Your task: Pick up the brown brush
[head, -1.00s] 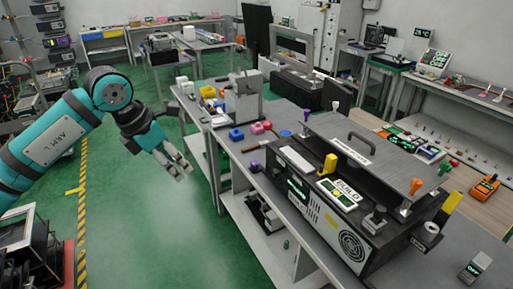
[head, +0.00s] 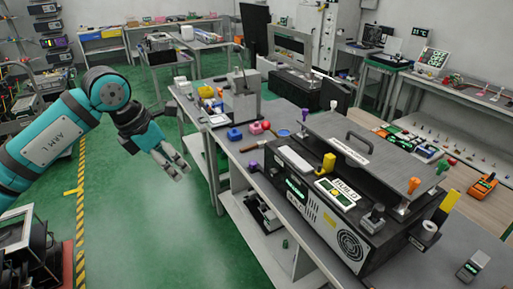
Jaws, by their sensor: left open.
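A small brown item that looks like the brush (head: 249,148) lies on the grey bench, near its left edge, behind the black machine. It is too small to make out its bristles. My left gripper (head: 180,169) is open and empty. It hangs over the green floor, left of the bench and clear of the brown item. My right gripper is not in view.
The bench (head: 232,180) also holds a blue block (head: 234,134), a pink block (head: 256,128), a purple-topped piece (head: 253,166) and the black machine (head: 345,215) with a handled lid. The floor between my left arm and the bench is clear.

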